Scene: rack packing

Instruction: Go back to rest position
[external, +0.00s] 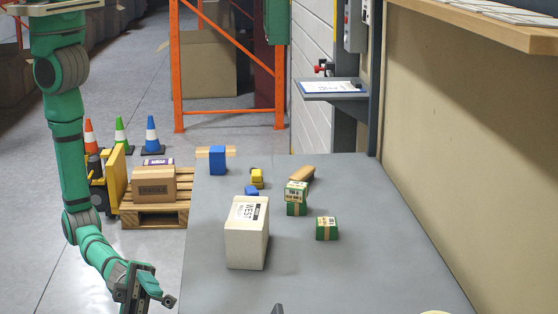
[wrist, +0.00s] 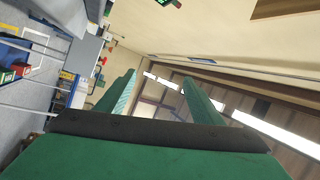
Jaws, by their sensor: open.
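My gripper (external: 148,292) hangs at the lower left in the external view, beside the left edge of the grey table (external: 330,270). My green arm reaches down to it from the upper left. In the wrist view, the two green fingers of my gripper (wrist: 160,80) stand apart with nothing between them. Beyond them are a wall and a bright strip. No object touches the fingers.
On the table are a white box (external: 247,235), green boxes (external: 296,205) (external: 327,229), a blue block (external: 217,160) and small yellow and blue items. A carton (external: 154,183) sits on a wooden pallet (external: 150,213). Cones and an orange rack stand behind.

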